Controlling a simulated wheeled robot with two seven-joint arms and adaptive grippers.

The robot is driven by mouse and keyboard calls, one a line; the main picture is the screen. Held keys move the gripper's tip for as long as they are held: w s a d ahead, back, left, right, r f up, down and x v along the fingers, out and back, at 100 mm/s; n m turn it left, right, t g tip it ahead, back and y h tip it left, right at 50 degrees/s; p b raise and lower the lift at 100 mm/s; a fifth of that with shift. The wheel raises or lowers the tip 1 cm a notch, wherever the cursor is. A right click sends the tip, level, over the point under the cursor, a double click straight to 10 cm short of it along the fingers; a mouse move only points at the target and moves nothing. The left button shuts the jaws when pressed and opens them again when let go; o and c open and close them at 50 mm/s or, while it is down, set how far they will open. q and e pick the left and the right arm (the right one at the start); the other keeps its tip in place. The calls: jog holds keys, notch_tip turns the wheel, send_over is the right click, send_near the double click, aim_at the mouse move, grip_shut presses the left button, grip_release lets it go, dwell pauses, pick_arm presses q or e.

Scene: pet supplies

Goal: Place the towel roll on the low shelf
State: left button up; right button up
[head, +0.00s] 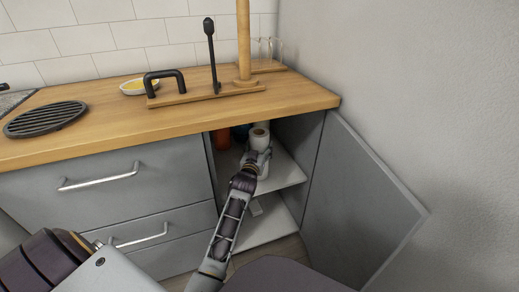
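The towel roll (260,137) is white and upright inside the open cabinet, above the upper shelf (287,174). My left gripper (258,157) is at the roll's lower front and covers part of it. Its fingers are small and blend with the white roll, so I cannot tell whether they are shut on it. Whether the roll touches the upper shelf is hidden. The low shelf (268,226) is the pale board at the cabinet bottom, partly covered by my forearm. My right gripper is not in view.
A small pale object (256,207) is at the low shelf. The cabinet door (360,205) is open to the right. The counter edge (150,145) overhangs the opening.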

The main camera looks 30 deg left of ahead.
pick_arm(q)
jog(key=shift+f, duration=0.1)
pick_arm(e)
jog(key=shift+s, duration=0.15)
pick_arm(q)
jog(key=o, duration=1)
jog(key=shift+o, duration=0.3)
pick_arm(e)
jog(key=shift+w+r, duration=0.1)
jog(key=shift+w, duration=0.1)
